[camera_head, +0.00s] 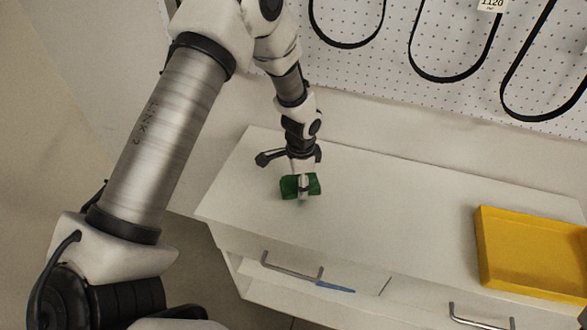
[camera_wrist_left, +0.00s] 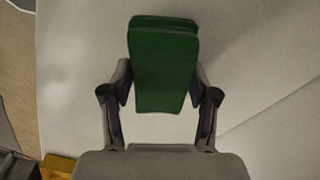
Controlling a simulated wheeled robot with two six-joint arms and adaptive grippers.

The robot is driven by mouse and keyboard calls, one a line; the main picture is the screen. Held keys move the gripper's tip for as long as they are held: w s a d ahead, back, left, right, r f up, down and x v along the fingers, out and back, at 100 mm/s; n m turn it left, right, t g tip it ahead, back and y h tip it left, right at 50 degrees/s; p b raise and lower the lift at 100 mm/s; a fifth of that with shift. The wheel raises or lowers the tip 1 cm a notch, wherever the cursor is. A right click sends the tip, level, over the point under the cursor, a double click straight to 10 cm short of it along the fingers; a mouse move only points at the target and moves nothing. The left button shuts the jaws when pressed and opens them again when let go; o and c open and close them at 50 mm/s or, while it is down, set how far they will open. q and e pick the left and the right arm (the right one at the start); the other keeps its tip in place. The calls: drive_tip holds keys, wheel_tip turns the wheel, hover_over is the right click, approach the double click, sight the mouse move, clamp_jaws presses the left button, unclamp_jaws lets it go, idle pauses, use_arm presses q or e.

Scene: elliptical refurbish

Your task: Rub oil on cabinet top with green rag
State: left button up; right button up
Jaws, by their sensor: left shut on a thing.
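The green rag (camera_head: 289,187) is in my left gripper (camera_head: 301,188), which is shut on it. The rag is at or just above the white cabinet top (camera_head: 380,210), toward its left end; I cannot tell for sure whether it touches. In the left wrist view the folded green rag (camera_wrist_left: 165,70) sits between the two fingers of the left gripper (camera_wrist_left: 162,95), over the pale top. No oil can be made out on the surface. My right gripper is not in view.
A yellow tray (camera_head: 500,283) stands on the right end of the cabinet top. Drawer handles (camera_head: 290,269) and a blue object (camera_head: 335,287) are on the cabinet front. A pegboard (camera_head: 390,45) with black loops is on the wall behind. The middle of the top is clear.

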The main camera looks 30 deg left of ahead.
use_arm(q)
drive_tip(key=shift+d+r+p, duration=0.25)
drive_tip(key=shift+r+p, duration=0.35)
drive_tip(key=shift+r, duration=0.5)
drive_tip(key=shift+a+r+p, duration=0.2)
drive_tip(key=shift+r+p, duration=0.75)
drive_tip(key=shift+r, duration=0.1)
drive_tip(key=shift+d+r+p, duration=0.1)
drive_tip(key=shift+r+p, duration=0.35)
drive_tip(key=shift+r, duration=0.1)
